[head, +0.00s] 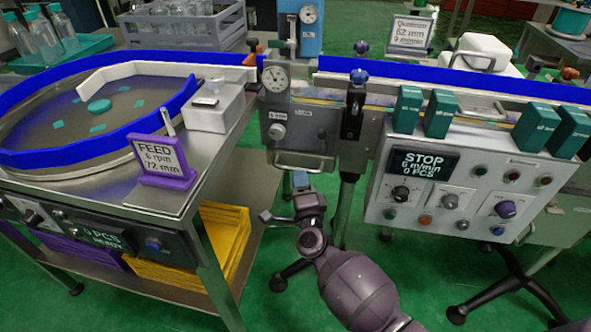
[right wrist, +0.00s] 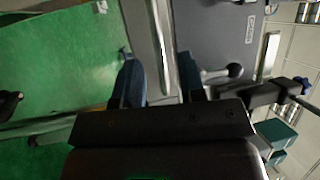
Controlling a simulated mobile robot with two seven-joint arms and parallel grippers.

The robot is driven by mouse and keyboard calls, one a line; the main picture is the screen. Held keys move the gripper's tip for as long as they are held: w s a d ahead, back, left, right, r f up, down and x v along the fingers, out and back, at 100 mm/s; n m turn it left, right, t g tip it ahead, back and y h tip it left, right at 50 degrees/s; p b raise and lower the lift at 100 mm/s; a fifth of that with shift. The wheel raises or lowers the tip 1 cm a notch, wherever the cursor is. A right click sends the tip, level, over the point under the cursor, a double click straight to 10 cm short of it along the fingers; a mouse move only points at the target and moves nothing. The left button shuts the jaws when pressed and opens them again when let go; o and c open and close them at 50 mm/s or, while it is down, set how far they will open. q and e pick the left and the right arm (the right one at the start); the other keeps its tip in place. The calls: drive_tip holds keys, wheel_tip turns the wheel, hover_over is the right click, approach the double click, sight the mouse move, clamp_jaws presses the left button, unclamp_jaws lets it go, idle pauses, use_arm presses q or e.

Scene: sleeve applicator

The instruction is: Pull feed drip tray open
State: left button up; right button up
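The feed drip tray is most likely the grey metal front (head: 303,161) with a curved bar handle, low under the dial unit in the head view. It looks closed. My right gripper (head: 285,197) is just below and in front of this handle. In the right wrist view, its two blue fingers (right wrist: 160,80) are apart, with a pale metal bar (right wrist: 160,40) running between them. The bar looks nearer to the right finger; I cannot tell whether either finger touches it. My left gripper is not in view.
A steel table (head: 150,195) with a blue-walled round feeder and a purple FEED sign (head: 163,160) stands left. A grey control box (head: 430,185) with knobs stands right. A thin stand leg (head: 345,205) is close beside my right gripper. Green floor (head: 270,310) is open below.

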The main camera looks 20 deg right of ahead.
sight(297, 169)
drive_tip(key=shift+x, duration=2.3)
drive_tip(key=shift+c, duration=0.3)
clamp_jaws()
